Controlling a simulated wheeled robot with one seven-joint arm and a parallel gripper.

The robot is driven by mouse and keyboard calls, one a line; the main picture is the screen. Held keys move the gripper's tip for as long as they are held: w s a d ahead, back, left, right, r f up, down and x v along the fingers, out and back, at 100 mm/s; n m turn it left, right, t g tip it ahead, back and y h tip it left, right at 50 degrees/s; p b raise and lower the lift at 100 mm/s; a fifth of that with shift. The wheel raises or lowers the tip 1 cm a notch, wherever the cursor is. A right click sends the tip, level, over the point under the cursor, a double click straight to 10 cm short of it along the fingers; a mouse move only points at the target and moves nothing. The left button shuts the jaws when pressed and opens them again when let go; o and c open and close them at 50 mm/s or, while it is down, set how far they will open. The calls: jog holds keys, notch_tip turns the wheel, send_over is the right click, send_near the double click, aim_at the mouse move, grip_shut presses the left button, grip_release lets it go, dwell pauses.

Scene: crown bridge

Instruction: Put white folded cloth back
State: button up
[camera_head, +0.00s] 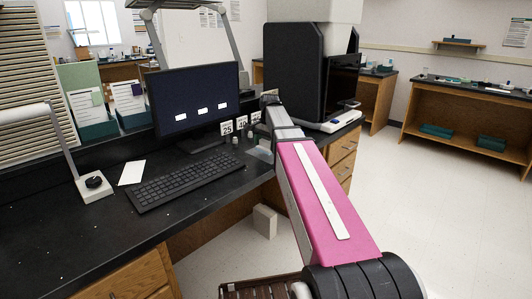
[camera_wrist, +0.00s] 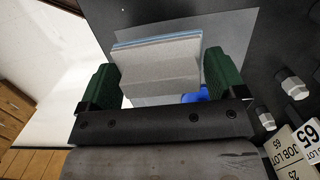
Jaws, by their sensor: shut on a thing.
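The white folded cloth (camera_wrist: 157,72) is a pale layered block with a bluish upper edge in the wrist view. My gripper (camera_wrist: 161,60) has its two green fingers on either side of the cloth and is shut on it. A grey sheet or mat (camera_wrist: 225,30) lies behind the cloth on the dark bench. Whether the cloth touches this sheet I cannot tell. A small blue thing (camera_wrist: 195,97) shows beside the cloth, partly hidden by my gripper. In the head view my pink and grey arm reaches to the bench past the monitor; cloth and fingers cannot be made out there.
Metallic hex pieces (camera_wrist: 293,85) and number cards (camera_wrist: 305,140) stand at the right in the wrist view. In the head view the monitor (camera_head: 195,97) and keyboard (camera_head: 190,178) are left of my arm, and a large black machine (camera_head: 292,70) stands behind it.

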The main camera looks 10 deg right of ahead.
aim_at(266, 147)
jog(key=shift+f, duration=1.95)
jog(key=o, duration=0.7)
jog(key=r, duration=0.8)
jog(key=d+r, duration=0.1)
jog(key=r, duration=0.3)
jog(key=shift+w+d, duration=0.1)
jog(key=shift+w, duration=0.3)
